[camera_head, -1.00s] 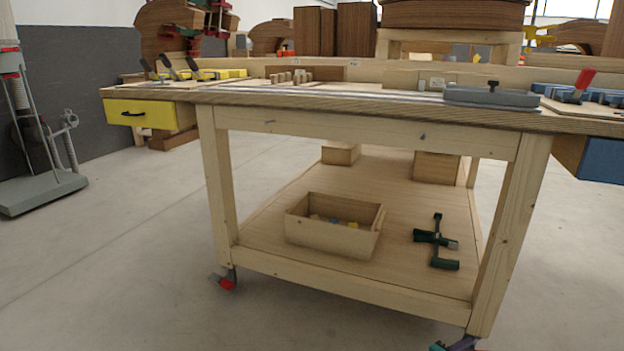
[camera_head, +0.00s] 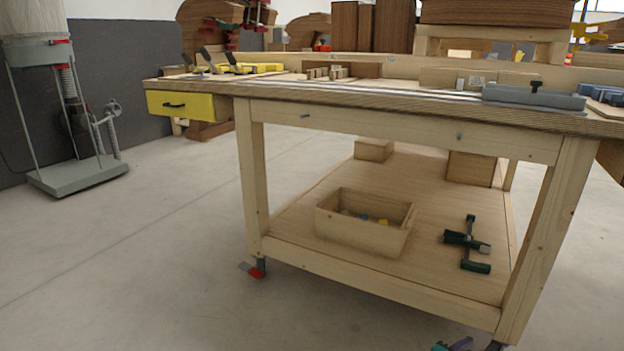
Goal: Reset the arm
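Neither my arm nor my gripper shows in the head view, so its pose and whether it is open or shut are hidden. A wooden workbench (camera_head: 400,119) on casters stands in front of me and fills the middle and right of the view.
The bench top carries a grey vise-like block (camera_head: 533,97) and yellow-handled clamps (camera_head: 250,68). The lower shelf holds a wooden box (camera_head: 362,238) and a green clamp (camera_head: 467,242). A yellow drawer (camera_head: 185,105) hangs at left. A grey machine (camera_head: 80,175) stands far left. Floor (camera_head: 130,270) at left is clear.

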